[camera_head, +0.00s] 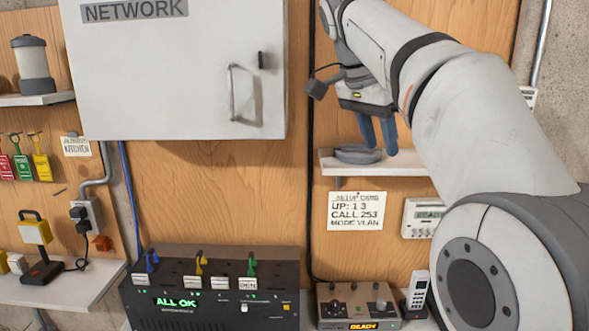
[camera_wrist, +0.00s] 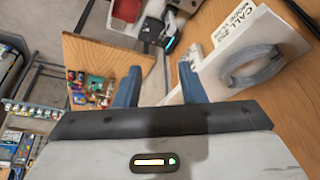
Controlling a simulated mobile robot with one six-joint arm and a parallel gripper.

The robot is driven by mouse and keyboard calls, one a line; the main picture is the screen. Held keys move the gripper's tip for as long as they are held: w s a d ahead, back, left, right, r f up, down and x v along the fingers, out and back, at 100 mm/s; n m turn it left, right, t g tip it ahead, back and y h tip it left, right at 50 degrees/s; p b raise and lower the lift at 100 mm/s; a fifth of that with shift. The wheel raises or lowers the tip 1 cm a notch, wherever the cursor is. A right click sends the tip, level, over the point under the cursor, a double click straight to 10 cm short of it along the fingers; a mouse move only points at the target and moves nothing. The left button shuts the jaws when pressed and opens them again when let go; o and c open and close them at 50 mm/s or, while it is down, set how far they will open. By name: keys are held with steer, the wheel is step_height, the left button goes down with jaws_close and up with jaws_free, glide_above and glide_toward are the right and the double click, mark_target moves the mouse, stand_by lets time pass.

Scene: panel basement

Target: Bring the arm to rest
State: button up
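My gripper (camera_head: 378,134) hangs at the upper right in the head view, its two blue fingers pointing down in front of the wooden panel. In the wrist view my gripper (camera_wrist: 160,84) shows its fingers spread apart with nothing between them. My arm crosses the right side of the head view, raised and bent. Just left of and behind the fingers, a grey ring-like item (camera_head: 357,154) lies on a small white shelf (camera_head: 400,164). The item also shows in the wrist view (camera_wrist: 262,68), right of the fingers and apart from them.
A NETWORK cabinet (camera_head: 180,75), its door apparently closed, hangs at upper left. Below stands a black unit (camera_head: 215,297) reading ALL OK with several cables. A smaller box (camera_head: 352,309) reads READY, with a white handset (camera_head: 416,290) beside it. A note (camera_head: 356,211) hangs under the shelf.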

steer(key=s+f+n+y+b, duration=0.1)
steer(key=s+f+n+b, duration=0.1)
steer(key=f, duration=0.6)
steer(key=s+d+f+n+y+b, duration=0.1)
steer(key=s+f+n, duration=0.3)
steer(key=f, duration=0.5)
steer(key=shift+s+d+f+n+t+b, duration=0.15)
steer(key=shift+s+f+n+t+b, duration=0.15)
steer(key=shift+s+b, duration=0.25)
steer(key=s+f+n+b, duration=0.1)
steer(key=s+f, duration=0.3)
steer(key=f, duration=0.3)
steer(key=s+f+n+y+b, duration=0.1)
steer(key=s+f+n, duration=0.1)
steer(key=s+f, duration=0.2)
steer(key=s+f+n+y+b, duration=0.1)
steer(key=s+f, duration=0.3)
steer(key=f, duration=0.6)
steer(key=shift+s+f+n+t, duration=0.1)
steer(key=shift+n+t, duration=0.2)
steer(key=shift+n, duration=0.4)
steer(key=shift+c, duration=0.7)
steer(key=shift+s+a+f, duration=0.1)
steer(key=shift+a+f, duration=0.05)
steer(key=shift+a, duration=0.05)
steer(key=shift+c, duration=0.3)
